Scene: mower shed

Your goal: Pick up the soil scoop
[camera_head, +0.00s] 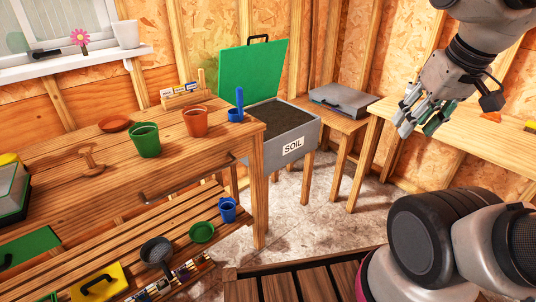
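A blue scoop-like thing (236,112) with a short cup and an upright handle stands at the right end of the wooden workbench, near the soil bin; I take it for the soil scoop. My gripper (425,122) is at the upper right, over the right-hand bench and far from the blue thing. Its grey fingers point down and look spread apart. A green patch shows at the fingers; I cannot tell whether it is part of them.
The grey soil bin (285,139) has its green lid (252,72) raised. A terracotta pot (195,121) and green pot (145,140) stand left of the blue thing. A blue cup (228,209) and dark pan (157,251) sit on the lower shelf.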

